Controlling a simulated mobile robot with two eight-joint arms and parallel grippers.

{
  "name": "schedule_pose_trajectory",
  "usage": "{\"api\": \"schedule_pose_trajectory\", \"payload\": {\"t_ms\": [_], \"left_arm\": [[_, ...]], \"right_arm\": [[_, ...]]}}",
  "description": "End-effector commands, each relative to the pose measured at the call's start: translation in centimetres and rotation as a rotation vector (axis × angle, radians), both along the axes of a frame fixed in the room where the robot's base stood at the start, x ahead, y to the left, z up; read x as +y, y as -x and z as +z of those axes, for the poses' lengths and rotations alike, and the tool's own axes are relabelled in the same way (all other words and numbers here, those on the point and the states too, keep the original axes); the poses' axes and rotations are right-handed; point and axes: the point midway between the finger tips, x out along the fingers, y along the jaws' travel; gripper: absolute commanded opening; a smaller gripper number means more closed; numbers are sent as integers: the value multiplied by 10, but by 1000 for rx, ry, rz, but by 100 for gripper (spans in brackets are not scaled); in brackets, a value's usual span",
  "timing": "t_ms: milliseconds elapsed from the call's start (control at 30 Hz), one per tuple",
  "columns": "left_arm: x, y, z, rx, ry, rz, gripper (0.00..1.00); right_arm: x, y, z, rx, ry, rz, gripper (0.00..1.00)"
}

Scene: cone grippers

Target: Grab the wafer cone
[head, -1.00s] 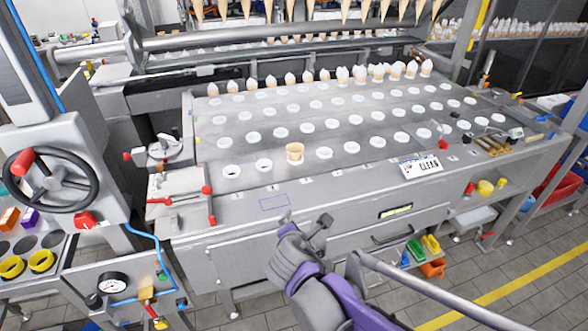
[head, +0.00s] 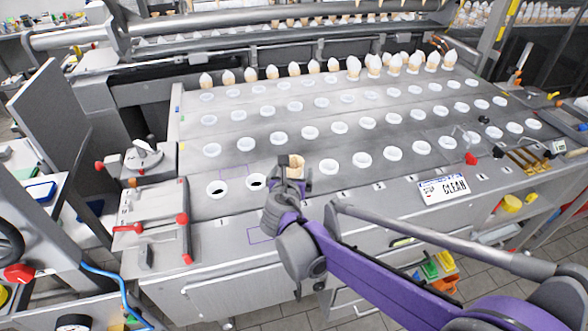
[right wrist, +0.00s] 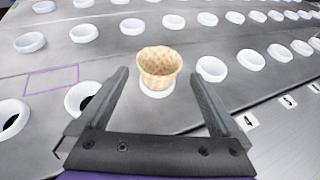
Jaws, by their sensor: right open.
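The wafer cone (right wrist: 160,66) is a tan, cup-shaped cone standing upright in a white ring holder in the front row of the metal table. In the right wrist view it stands just beyond and between the fingertips of my open right gripper (right wrist: 157,82), with space on both sides. In the head view the cone (head: 296,163) is partly hidden behind my right gripper (head: 291,180), which is over the front of the table. My left gripper is not in view.
The metal table (head: 215,130) carries rows of white ring holders, with a row of filled cones (head: 332,65) at the back. A "CLEAN" sign (head: 443,189) lies at the front right. Red-knobbed levers (head: 182,219) stand at the front left.

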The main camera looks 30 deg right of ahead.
Motion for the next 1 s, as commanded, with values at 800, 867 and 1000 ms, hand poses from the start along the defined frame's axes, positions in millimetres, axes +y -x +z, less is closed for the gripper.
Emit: {"api": "schedule_pose_trajectory", "payload": {"t_ms": [800,867,1000], "left_arm": [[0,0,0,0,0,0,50],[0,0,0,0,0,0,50],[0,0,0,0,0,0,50]], "right_arm": [[-42,-61,-24,0,0,0,100],[-42,-61,-24,0,0,0,100],[-42,-61,-24,0,0,0,82]]}}
